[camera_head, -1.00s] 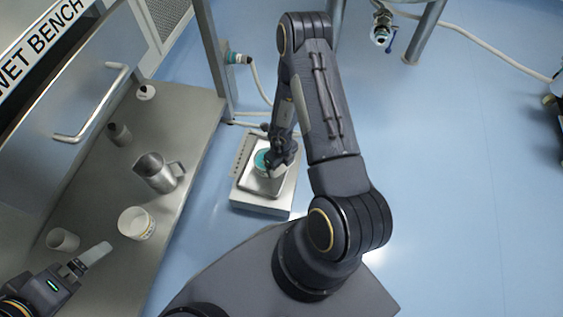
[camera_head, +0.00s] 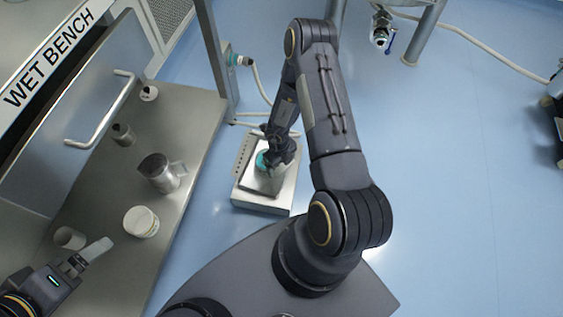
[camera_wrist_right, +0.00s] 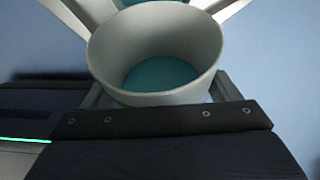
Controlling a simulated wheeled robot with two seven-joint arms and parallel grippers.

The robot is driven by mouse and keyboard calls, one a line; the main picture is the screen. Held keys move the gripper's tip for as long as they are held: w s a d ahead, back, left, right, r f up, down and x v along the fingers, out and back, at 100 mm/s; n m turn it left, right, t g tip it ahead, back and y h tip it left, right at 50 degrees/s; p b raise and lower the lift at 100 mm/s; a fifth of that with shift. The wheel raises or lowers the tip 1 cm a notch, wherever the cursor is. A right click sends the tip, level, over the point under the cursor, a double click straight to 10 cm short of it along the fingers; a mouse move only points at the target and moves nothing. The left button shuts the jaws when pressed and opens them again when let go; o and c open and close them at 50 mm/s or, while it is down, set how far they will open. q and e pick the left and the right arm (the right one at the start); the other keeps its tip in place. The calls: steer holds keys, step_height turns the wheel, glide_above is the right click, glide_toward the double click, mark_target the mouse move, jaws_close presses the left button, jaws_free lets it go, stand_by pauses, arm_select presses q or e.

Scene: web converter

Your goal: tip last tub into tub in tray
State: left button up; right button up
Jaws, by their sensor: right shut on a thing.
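My right gripper (camera_head: 277,158) is shut on a pale grey tub (camera_wrist_right: 112,60), whose open mouth faces the wrist camera. Teal material (camera_wrist_right: 162,76) lies deep inside it. Beyond its rim, a second teal patch (camera_wrist_right: 150,2) shows at the top edge. In the head view, the gripper is over a steel tray (camera_head: 250,180) on a low metal box. A teal patch (camera_head: 262,159) shows beside the fingers; the gripper hides most of the tubs there. My left gripper (camera_head: 95,250) is over the bench at lower left; its pale end does not show whether its jaws are apart.
The steel bench (camera_head: 185,200) carries a metal jug (camera_head: 158,172), a white tub (camera_head: 140,222), a pale cup (camera_head: 70,238) and small bottles (camera_head: 122,134). A bench frame leg (camera_head: 212,60) and hose (camera_head: 256,85) stand behind the tray. Blue floor at right is open.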

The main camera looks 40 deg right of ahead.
steer(key=shift+w+r+g+p, duration=0.1)
steer(key=shift+r+g+p, duration=0.2)
steer(key=shift+p, duration=0.85)
steer(key=shift+w+r+g+p, duration=0.25)
steer(key=shift+g+p, duration=0.1)
steer(key=shift+g, duration=0.25)
steer(key=shift+w+a+r+g+b, duration=0.1)
steer(key=shift+w+r+g+b, duration=0.15)
steer(key=shift+g, duration=0.35)
steer(key=shift+w+r+g+h+b, duration=0.2)
steer(key=shift+w+g+h+b, duration=0.1)
steer(key=shift+g+b, duration=0.45)
steer(key=shift+r, duration=0.1)
